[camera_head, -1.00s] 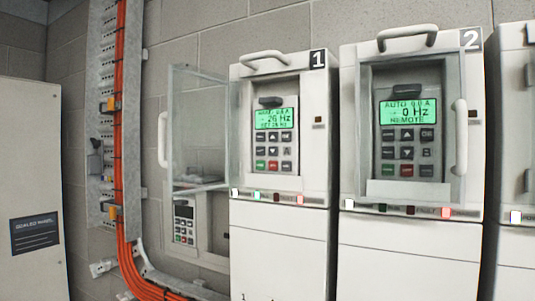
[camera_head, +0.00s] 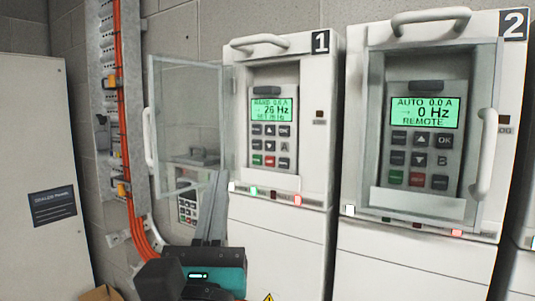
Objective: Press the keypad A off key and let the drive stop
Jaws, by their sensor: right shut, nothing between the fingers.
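Keypad A (camera_head: 271,135) sits in the recess of drive 1 (camera_head: 283,225), with a lit green screen reading 26 Hz. Its red key (camera_head: 270,160), which looks like the off key, is in the bottom row beside a green key (camera_head: 256,160). The clear door (camera_head: 185,110) of drive 1 is swung open to the left. My right gripper (camera_head: 214,178) is shut and empty, fingers pointing up, in front of the open door and to the lower left of keypad A, apart from the red key. My left gripper is not in view.
Drive 2 (camera_head: 415,265) stands to the right with its clear door shut over keypad B (camera_head: 420,140), which reads 0 Hz. Orange cables (camera_head: 122,110) run down the wall at left. A grey cabinet (camera_head: 40,150) stands at far left. A small keypad unit (camera_head: 187,207) is partly hidden behind my gripper.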

